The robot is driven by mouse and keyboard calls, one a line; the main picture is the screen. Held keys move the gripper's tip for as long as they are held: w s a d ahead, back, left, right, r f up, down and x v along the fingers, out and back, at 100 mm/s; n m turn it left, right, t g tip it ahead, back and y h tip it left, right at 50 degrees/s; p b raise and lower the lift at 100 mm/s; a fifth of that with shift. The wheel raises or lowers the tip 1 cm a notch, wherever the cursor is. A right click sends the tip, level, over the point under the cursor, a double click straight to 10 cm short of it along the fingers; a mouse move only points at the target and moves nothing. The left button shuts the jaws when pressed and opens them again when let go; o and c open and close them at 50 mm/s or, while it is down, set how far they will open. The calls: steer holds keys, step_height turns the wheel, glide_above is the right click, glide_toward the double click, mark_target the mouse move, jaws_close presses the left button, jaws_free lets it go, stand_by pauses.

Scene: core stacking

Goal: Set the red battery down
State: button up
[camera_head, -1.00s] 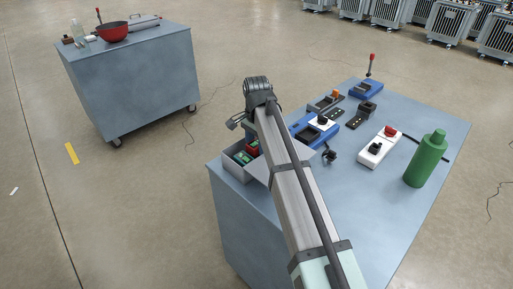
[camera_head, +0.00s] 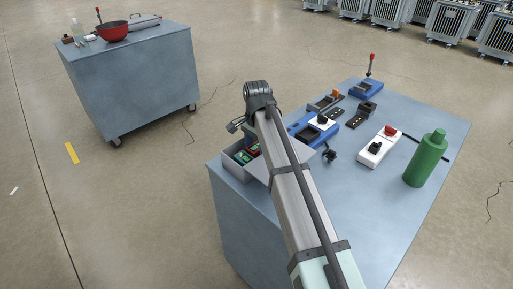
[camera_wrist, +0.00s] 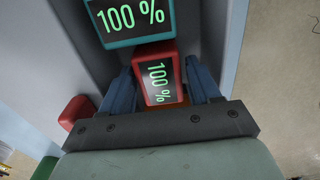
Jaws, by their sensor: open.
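The red battery (camera_wrist: 157,78), its screen reading 100 %, sits between the two blue fingers of my gripper (camera_wrist: 161,88) in the wrist view. The fingers stand open on either side of it; whether either touches it I cannot tell. A teal battery (camera_wrist: 131,20), also reading 100 %, lies just beyond it, close to or touching it. Both are inside a grey bin (camera_head: 237,169) at the table's left corner in the head view. My arm hides part of the bin there.
A red block (camera_wrist: 76,112) shows left of the fingers in the wrist view. On the table (camera_head: 365,205) stand a blue device (camera_head: 314,131), a white switch box (camera_head: 378,148) and a green bottle (camera_head: 426,160). A second table (camera_head: 140,85) with a red bowl (camera_head: 112,31) stands apart.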

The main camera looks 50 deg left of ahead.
mark_target(256, 146)
step_height(256, 146, up, 12)
stand_by(0.5)
stand_by(1.1)
